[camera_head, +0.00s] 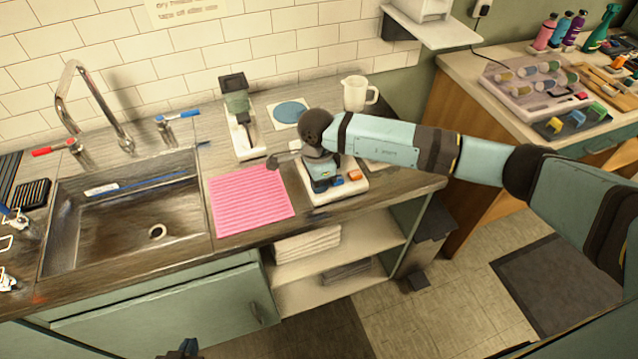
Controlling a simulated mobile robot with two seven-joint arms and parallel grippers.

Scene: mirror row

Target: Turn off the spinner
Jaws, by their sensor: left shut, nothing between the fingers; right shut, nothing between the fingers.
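The spinner seems to be the small appliance with a white base (350,193) on the counter, right of the pink mat. Its base carries an orange switch (354,176) and a small blue piece (338,180). My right arm reaches in from the right, and my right gripper (322,186) points down over the left part of this base. It is shut with nothing held, left of the orange switch. It hides part of the appliance, and I cannot tell whether it touches it. A dark tip of my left gripper (186,349) shows at the bottom edge, shut and empty, far from the appliance.
A pink ribbed mat (250,200) lies left of the appliance, beside a sink (125,215) with a tap (98,105). A green-and-white device (240,118), a blue round pad (291,112) and a white jug (357,93) stand behind. Open shelves (335,265) are below.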

